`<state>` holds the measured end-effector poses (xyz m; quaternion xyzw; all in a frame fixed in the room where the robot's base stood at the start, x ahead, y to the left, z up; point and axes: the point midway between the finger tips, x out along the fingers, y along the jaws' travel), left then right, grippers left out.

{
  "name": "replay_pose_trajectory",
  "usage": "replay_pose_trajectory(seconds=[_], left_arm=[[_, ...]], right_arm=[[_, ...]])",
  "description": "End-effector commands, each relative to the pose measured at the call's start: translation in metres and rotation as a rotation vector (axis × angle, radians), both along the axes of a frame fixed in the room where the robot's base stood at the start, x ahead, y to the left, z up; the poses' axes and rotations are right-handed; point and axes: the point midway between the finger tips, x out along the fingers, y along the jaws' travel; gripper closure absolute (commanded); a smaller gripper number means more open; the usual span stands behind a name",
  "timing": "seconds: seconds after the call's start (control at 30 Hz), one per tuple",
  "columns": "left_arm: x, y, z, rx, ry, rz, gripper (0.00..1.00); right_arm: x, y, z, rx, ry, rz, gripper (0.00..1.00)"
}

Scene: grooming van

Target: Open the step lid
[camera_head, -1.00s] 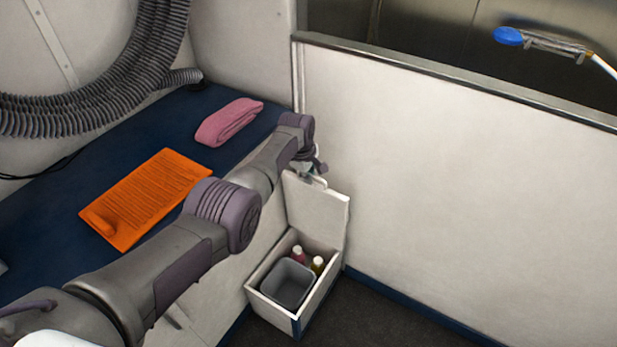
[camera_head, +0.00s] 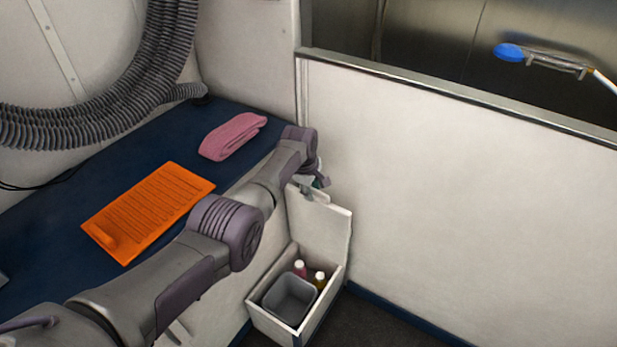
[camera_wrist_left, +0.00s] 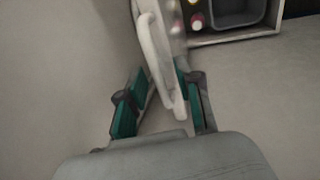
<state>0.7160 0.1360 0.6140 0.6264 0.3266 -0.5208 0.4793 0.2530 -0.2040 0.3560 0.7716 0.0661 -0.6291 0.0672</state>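The step lid (camera_head: 322,226) is a white panel standing upright at the back of the open step box (camera_head: 273,324). My left gripper (camera_head: 314,186) is at the lid's top edge, partly hidden by my own wrist in the head view. In the left wrist view the lid (camera_wrist_left: 158,38) reaches down between the two teal-padded fingers of the left gripper (camera_wrist_left: 163,85). The fingers are apart, with a gap on the left side of the lid. The right finger is close to the lid; I cannot tell whether it touches. My right gripper is not in view.
The step box holds a grey bin (camera_head: 289,300) and two white-capped bottles (camera_head: 300,270). A white partition (camera_head: 460,200) stands to the right.

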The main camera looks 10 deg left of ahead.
Motion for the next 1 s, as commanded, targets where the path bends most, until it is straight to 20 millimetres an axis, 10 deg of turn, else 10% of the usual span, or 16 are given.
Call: replay_pose_trajectory(seconds=[1.0], left_arm=[[-0.029, 0.011, 0.111, 0.0, 0.0, 0.002, 0.66]], right_arm=[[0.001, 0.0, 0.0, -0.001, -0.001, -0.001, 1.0]])
